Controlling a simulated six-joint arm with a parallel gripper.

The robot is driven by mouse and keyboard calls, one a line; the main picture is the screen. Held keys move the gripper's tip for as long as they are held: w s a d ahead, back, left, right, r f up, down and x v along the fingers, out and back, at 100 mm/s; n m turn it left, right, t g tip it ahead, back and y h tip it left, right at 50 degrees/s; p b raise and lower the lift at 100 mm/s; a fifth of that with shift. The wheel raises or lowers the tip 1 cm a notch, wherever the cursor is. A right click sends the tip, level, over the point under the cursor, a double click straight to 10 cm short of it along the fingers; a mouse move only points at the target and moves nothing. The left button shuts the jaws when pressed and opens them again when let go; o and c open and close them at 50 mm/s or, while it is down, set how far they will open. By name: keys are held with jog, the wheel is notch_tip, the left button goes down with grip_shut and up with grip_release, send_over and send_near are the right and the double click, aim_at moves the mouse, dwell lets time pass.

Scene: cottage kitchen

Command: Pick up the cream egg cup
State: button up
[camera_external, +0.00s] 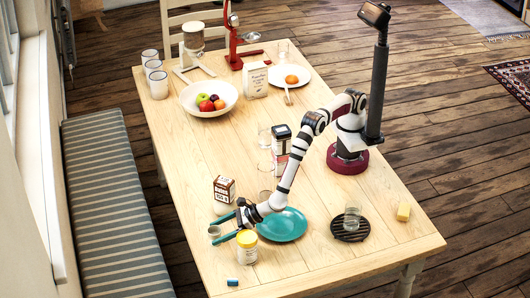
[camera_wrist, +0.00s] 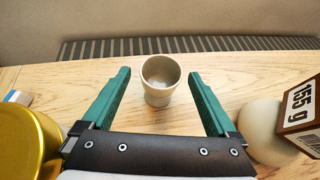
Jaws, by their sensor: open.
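The cream egg cup (camera_wrist: 159,97) stands upright on the table in the wrist view, its round mouth facing me. It sits between the tips of my gripper's (camera_wrist: 160,75) two teal fingers, with a gap on each side. The fingers are spread open and do not touch it. In the external view, the egg cup (camera_external: 214,232) is near the table's left front edge, partly hidden, between the teal fingers of my gripper (camera_external: 217,229).
A jar with a yellow lid (camera_external: 246,247) stands close on one side. A pale rounded thing (camera_wrist: 262,132) and a brown-and-white carton (camera_external: 224,190) are on the other. A teal plate (camera_external: 285,225) lies under the arm. A small blue thing (camera_external: 232,282) lies near the edge.

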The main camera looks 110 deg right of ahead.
jog(key=c, duration=1.4)
